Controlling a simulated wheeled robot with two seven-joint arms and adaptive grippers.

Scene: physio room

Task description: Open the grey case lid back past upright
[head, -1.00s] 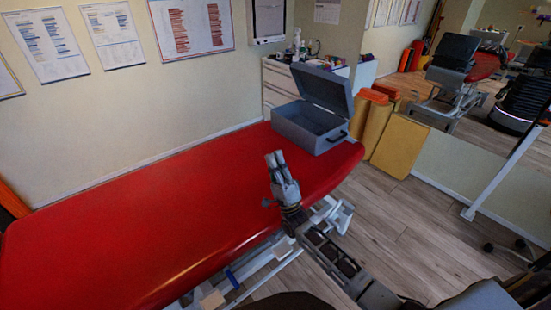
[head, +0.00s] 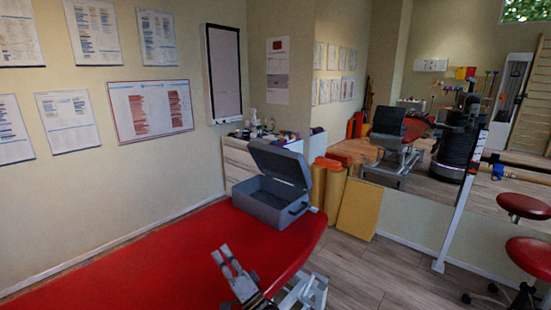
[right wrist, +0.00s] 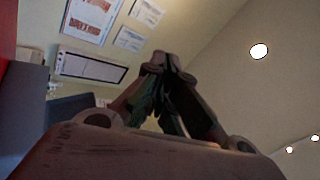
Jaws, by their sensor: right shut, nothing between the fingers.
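The grey case (head: 262,211) stands at the far right end of the red treatment table (head: 150,265), with a dark handle on its near right side. Its lid (head: 281,163) is raised and the inside shows; I cannot tell its exact angle to upright. My right gripper (head: 222,255) is shut and empty over the red table, on the near left of the case and apart from it. In the right wrist view its fingertips (right wrist: 162,62) meet, and part of the grey case (right wrist: 27,100) shows at the left. My left gripper is out of view.
A white cabinet (head: 237,163) with small items stands behind the case. Red stools (head: 524,206) are at the far right. The table left of the gripper is clear.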

